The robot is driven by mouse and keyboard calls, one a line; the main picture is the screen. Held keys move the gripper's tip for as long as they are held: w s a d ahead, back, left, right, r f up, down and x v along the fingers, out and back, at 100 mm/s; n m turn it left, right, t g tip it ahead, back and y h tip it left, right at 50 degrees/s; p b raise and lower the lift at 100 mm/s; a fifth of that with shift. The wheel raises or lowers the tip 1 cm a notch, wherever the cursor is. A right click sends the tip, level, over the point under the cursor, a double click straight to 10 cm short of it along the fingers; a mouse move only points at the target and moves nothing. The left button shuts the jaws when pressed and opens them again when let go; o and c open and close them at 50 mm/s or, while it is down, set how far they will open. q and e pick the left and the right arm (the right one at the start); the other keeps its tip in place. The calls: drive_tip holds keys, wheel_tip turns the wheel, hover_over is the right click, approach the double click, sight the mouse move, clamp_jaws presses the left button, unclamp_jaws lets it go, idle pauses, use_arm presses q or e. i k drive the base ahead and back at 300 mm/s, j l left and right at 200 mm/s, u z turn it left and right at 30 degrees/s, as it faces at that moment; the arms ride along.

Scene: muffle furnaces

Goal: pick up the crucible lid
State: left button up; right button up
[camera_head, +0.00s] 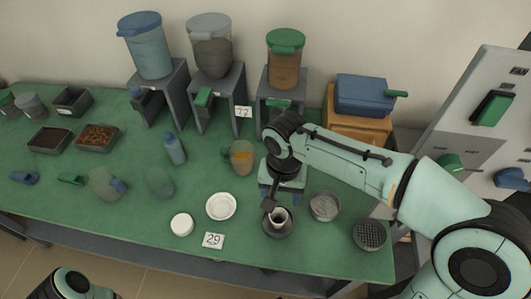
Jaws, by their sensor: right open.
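My right gripper (275,206) points down over a dark round dish (279,232) near the front of the green table. Its jaws are open, with a dark finger beside a small whitish crucible (280,218) that stands in the dish. Whether the finger touches the crucible I cannot tell. A lid on the crucible cannot be made out at this size, and the gripper partly covers its top. My left gripper is not in view; only part of my left arm shows at the bottom left.
A white plate (221,206), a white round container (182,224) and a card marked 29 (213,241) lie left of the dish. A mesh-like dish (324,206) and a perforated dish (370,234) sit to the right. Dispensers on stands (211,45) line the back.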

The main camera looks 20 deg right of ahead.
sight(183, 224)
drive_tip(key=k, duration=1)
